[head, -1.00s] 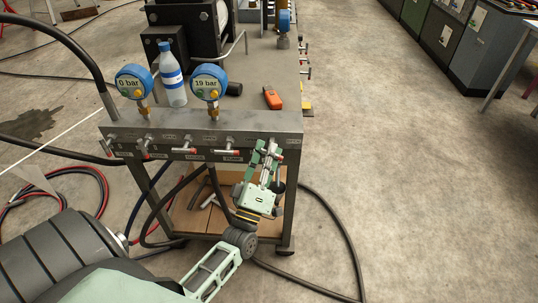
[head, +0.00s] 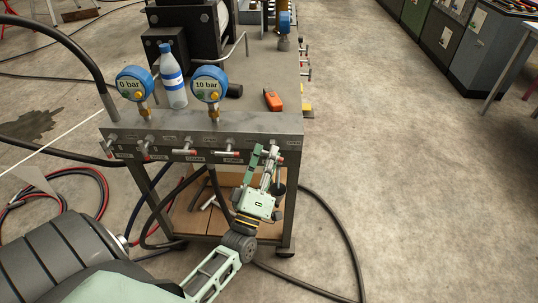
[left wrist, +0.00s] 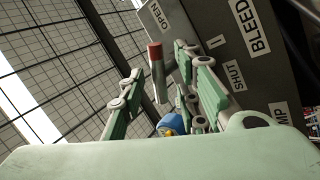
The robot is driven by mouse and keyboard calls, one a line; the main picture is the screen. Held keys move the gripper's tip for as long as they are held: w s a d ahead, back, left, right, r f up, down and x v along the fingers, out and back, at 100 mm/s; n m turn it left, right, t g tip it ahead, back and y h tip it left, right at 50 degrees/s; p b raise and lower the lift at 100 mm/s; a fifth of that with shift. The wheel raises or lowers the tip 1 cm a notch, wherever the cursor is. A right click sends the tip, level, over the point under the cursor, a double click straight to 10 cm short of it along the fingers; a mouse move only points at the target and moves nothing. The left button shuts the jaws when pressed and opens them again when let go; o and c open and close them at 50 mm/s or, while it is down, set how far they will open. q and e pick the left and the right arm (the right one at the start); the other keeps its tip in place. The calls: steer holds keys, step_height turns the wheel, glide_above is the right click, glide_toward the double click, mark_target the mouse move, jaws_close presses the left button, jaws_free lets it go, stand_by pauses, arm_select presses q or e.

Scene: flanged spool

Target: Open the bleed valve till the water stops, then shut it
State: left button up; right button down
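The bleed valve's lever (left wrist: 158,70), grey with a red tip, is at the right end of the panel. In the left wrist view its red tip lies by the OPEN label (left wrist: 161,15), away from the SHUT label (left wrist: 236,76). My left gripper (head: 265,152) is at that valve. Its fingers are apart on either side of the lever, nearer on the right; I see no clear grip on it. The right gauge (head: 209,84) reads 10 bar and the left gauge (head: 135,83) 0 bar. I cannot make out any water flow.
The steel panel (head: 190,122) carries several other red-tipped valves left of my gripper. A bottle (head: 172,80) and an orange device (head: 272,100) stand on the cart top. A black hose (head: 345,235) lies on the floor to the right, which is otherwise clear.

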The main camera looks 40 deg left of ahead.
arm_select(q)
steer(key=v, duration=1.1)
steer(key=shift+s+f, duration=0.15)
stand_by(2.2)
